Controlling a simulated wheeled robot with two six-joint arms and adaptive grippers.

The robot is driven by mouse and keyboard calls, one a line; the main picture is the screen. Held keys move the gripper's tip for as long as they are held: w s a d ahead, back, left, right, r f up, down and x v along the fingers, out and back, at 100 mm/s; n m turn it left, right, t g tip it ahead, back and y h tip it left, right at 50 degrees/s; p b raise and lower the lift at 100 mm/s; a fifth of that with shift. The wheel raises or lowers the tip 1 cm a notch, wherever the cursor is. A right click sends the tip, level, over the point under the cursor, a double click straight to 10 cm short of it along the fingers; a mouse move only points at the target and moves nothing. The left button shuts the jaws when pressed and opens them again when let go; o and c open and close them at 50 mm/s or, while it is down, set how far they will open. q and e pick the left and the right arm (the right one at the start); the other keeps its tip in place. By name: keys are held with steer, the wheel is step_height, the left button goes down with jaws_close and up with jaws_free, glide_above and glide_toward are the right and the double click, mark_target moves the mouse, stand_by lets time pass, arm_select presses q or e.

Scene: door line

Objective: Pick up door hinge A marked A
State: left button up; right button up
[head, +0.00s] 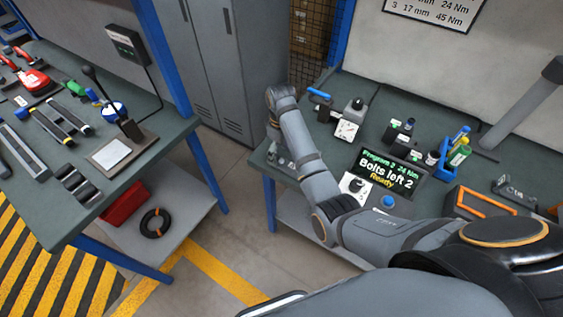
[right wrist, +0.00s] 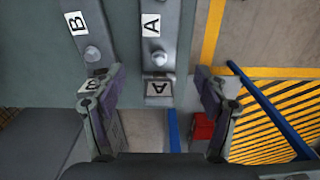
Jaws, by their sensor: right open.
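Door hinge A (right wrist: 154,42) is a grey metal strap with a round knob and white labels marked A. In the right wrist view it lies on the green bench top, its labelled end at the bench edge. My right gripper (right wrist: 158,96) is open, its fingers apart on either side of that end and holding nothing. In the head view my right gripper (head: 280,155) points down at the left corner of the right bench; hinge detail there is too small to tell. My left gripper is not in view.
Hinge B (right wrist: 92,40) lies just left of hinge A, close to the left finger. The right bench also holds a display (head: 388,175), an orange-handled case (head: 478,204) and bottles (head: 459,152). Another bench (head: 110,185) stands left across a floor gap.

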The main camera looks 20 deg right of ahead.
mark_target(281, 159)
step_height(281, 159, down, 3)
steer(key=shift+s+r, duration=0.1)
steer(key=shift+s, duration=0.05)
steer(key=shift+f, duration=0.9)
steer(key=c, duration=1.1)
jaws_close()
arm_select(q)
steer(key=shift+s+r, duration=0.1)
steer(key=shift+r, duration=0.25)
arm_select(e)
steer(key=shift+r, duration=0.1)
